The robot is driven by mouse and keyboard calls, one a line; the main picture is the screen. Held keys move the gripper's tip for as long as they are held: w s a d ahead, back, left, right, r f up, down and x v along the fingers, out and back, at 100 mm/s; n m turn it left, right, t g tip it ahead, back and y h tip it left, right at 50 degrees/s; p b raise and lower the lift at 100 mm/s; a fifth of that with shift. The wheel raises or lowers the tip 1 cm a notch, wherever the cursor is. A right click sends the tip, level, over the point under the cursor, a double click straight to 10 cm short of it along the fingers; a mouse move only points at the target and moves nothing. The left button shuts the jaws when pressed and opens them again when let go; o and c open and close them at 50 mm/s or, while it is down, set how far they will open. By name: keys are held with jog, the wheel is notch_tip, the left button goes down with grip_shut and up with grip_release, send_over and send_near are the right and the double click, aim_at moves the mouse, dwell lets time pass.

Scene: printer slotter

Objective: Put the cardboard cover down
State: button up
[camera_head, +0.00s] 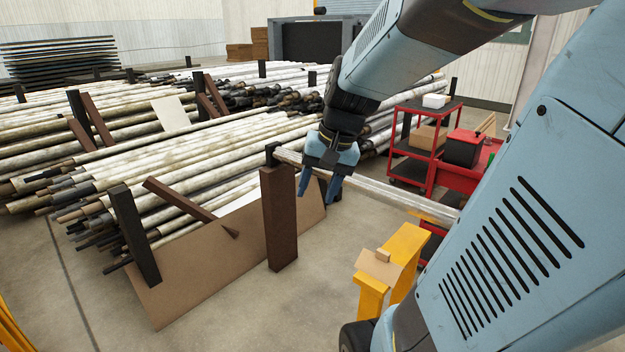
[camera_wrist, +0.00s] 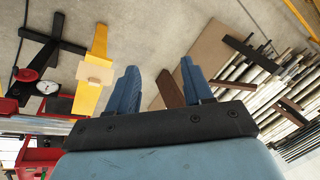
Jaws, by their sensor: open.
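A large brown cardboard sheet (camera_head: 190,275) stands tilted on the floor, leaning against the front of the pipe stack. It also shows in the wrist view (camera_wrist: 203,48). A small folded cardboard piece (camera_head: 379,268) rests on a yellow stand (camera_head: 402,246); it also shows in the wrist view (camera_wrist: 95,73). I cannot tell which of the two is the cover. My gripper (camera_head: 319,187) points down, open, beside the top of a brown post (camera_head: 280,220) and apart from both cardboard pieces.
Long pipes (camera_head: 200,160) lie stacked between upright posts at left. A pale bar (camera_head: 380,190) runs right from the brown post, close behind my gripper. A red cart (camera_head: 425,150) with boxes stands at right. Bare floor (camera_head: 310,290) lies between the post and yellow stand.

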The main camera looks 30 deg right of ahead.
jog(key=s+a+r+n+t+h, duration=0.2)
jog(key=s+a+r+n+t, duration=0.1)
jog(key=s+r+n, duration=0.2)
jog(key=shift+s, duration=0.85)
jog(key=shift+r, duration=0.1)
jog(key=shift+c, duration=0.8)
